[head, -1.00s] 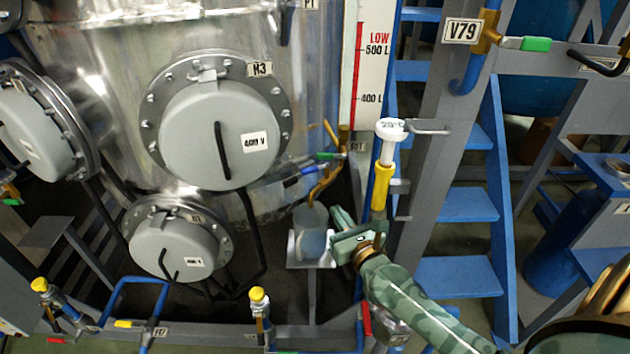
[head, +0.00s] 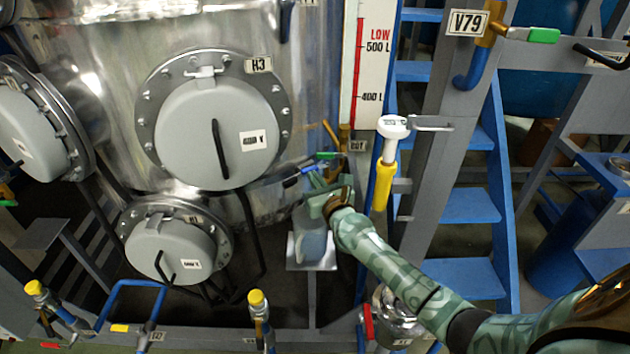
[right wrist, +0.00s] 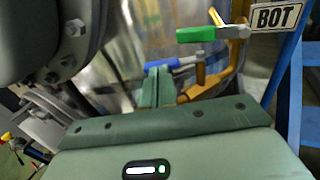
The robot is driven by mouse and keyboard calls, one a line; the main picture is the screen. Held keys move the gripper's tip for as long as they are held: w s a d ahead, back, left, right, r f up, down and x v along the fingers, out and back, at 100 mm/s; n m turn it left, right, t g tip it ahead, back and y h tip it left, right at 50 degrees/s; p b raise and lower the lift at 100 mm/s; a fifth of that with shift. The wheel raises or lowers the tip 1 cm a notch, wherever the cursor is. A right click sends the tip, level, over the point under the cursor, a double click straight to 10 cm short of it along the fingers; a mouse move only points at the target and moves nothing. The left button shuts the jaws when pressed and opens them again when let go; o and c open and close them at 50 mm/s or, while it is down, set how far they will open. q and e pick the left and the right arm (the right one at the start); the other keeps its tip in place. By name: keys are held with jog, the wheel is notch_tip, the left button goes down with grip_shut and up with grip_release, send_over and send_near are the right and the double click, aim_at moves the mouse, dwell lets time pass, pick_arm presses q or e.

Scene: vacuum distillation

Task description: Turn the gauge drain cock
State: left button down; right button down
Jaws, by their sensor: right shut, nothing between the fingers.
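At the foot of the level gauge (head: 367,65), by the BOT label (right wrist: 275,17), brass pipework carries two small cocks. One has a green handle (right wrist: 195,34), the other a blue handle (right wrist: 173,64); which one is the drain cock I cannot tell for sure. My right gripper (head: 317,181) is shut and empty, just below these handles in the head view. In the right wrist view its fingertips (right wrist: 158,78) overlap the left part of the blue handle; contact cannot be told. The blue handle (head: 307,169) is partly hidden in the head view. My left gripper is not in view.
The steel tank has a large flanged cover, H3 (head: 217,140).

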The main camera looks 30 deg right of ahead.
aim_at(301, 172)
dwell(0.4)
